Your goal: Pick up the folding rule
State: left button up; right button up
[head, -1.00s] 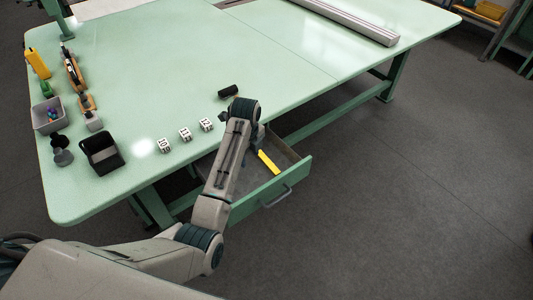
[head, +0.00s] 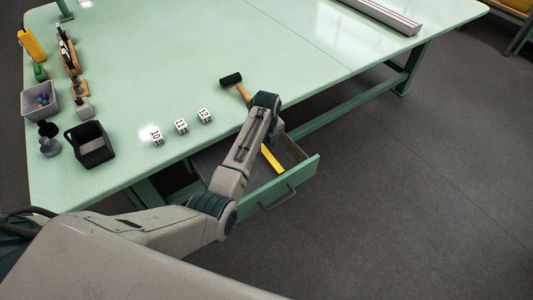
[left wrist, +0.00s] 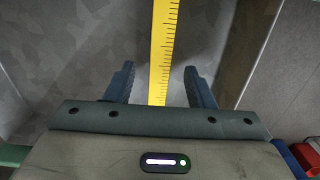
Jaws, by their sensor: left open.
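The folding rule is a yellow strip (head: 271,158) lying in the open drawer (head: 292,184) under the front edge of the green table. In the left wrist view the rule (left wrist: 163,40) runs upright with black tick marks, its near end passing between my fingers. My left gripper (left wrist: 159,76) is open, one dark finger on each side of the rule, with a gap on both sides. In the head view my own arm hides the fingers. Whether they are level with the rule or above it I cannot tell. My right gripper is in no view.
A hammer (head: 231,79) lies on the table (head: 160,60) behind my left wrist. Several numbered white blocks (head: 181,126) stand near the front edge. A black bin (head: 90,144) and a grey bin (head: 40,101) stand at the left. A red item (left wrist: 309,153) shows at lower right.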

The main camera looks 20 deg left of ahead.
aim_at(266, 153)
pick_arm(q)
notch_tip(266, 153, down, 3)
jog(key=shift+w+a+f, duration=0.1)
jog(key=shift+f, duration=0.05)
jog(key=shift+c, duration=0.2)
grip_shut()
jog(key=shift+r, duration=0.2)
